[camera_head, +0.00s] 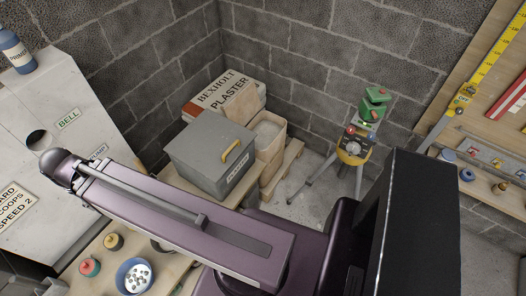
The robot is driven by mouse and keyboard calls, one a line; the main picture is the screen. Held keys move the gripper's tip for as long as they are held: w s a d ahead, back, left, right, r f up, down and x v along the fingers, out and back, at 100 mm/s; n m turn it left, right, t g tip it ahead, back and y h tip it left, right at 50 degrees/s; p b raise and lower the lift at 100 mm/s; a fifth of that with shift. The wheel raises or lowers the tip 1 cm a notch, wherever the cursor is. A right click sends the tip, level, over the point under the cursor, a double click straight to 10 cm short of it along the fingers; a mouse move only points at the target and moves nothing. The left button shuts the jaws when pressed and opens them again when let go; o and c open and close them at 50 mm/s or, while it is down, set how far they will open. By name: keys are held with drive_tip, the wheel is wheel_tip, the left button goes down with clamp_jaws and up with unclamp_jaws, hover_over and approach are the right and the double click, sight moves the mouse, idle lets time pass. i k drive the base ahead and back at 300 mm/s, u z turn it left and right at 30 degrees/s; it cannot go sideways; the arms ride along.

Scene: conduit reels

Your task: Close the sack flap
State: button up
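A tan open-topped sack (269,153) stands near the back corner, right of a grey lidded box. Pale material shows inside its opening. A tan flap (240,108) stands raised at the opening's back left side, so the sack looks open. The grey box hides part of the sack's lower left side. My purple arm crosses the foreground to a rounded joint at the left. My gripper is not visible in this view.
The grey box (202,154) with a yellow handle stands close beside the sack. A Bexholt Plaster package (229,93) lies behind. A pallet (284,165) shows under the sack. A tripod (353,150) stands right, with some bare floor between. A white machine (55,140) fills the left.

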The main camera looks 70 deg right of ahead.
sight(241, 107)
drive_tip(key=z, duration=0.15)
drive_tip(key=k, duration=0.55)
drive_tip(key=z, duration=0.55)
drive_tip(key=k, duration=0.8)
drive_tip(key=z, duration=0.6)
drive_tip(key=i, duration=1.25)
drive_tip(key=z, duration=0.55)
